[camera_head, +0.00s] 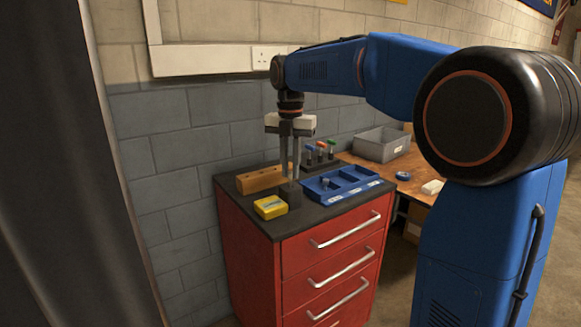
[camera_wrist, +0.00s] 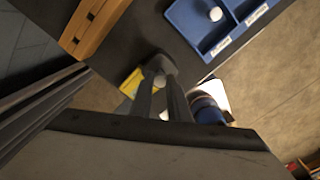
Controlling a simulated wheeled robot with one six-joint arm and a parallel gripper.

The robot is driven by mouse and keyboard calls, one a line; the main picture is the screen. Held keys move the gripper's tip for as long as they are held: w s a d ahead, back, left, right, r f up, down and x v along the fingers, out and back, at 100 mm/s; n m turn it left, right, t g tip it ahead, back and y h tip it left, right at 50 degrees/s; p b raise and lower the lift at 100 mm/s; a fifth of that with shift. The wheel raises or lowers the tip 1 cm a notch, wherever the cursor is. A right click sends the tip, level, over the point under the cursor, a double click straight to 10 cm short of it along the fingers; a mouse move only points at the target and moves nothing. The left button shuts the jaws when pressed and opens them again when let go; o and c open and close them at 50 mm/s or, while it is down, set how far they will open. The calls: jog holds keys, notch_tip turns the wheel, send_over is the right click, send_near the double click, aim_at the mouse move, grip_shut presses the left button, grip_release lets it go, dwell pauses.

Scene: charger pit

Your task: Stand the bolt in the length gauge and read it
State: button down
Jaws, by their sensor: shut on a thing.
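My gripper (camera_head: 290,178) points straight down over the cabinet top, its fingers close together. In the wrist view its fingertips (camera_wrist: 164,88) are at a pale round end, which looks like the head of the bolt (camera_wrist: 159,81). The bolt's shank is hidden. A small dark block (camera_head: 291,194), which looks like the length gauge, stands directly below the fingertips; I cannot tell whether the bolt is inside it. A yellow box (camera_head: 270,207) with a greyish panel on top sits beside the block, and its reading is too small to make out.
A wooden block (camera_head: 261,179) with slots lies behind, near the wall. A blue compartment tray (camera_head: 345,193) with labels stands to the right, with a small piece (camera_head: 326,184) in it. Several colour-topped tools (camera_head: 320,153) stand behind it. A grey bin (camera_head: 382,147) is on the wooden bench.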

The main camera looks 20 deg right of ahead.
aim_at(291, 172)
jog(key=shift+f, duration=1.3)
dwell(0.5)
jog(key=c, duration=1.6)
grip_release()
notch_tip(291, 172, up, 17)
jog(key=shift+r, duration=0.15)
jog(key=s+d+f+m+t, duration=0.1)
jog(key=s+d+f+m, duration=0.1)
jog(key=s+f+m, duration=0.7)
jog(key=s+d+f+m+t, duration=0.2)
jog(key=s+f+m, duration=0.8)
jog(key=s, duration=0.3)
jog(key=s+d+f+m+t, duration=0.1)
jog(key=s+d+f+m, duration=0.2)
jog(key=s+f+m, duration=0.6)
jog(key=shift+s+f+m+t, duration=0.4)
jog(key=shift+s+f, duration=0.85)
jog(key=shift+f, duration=0.25)
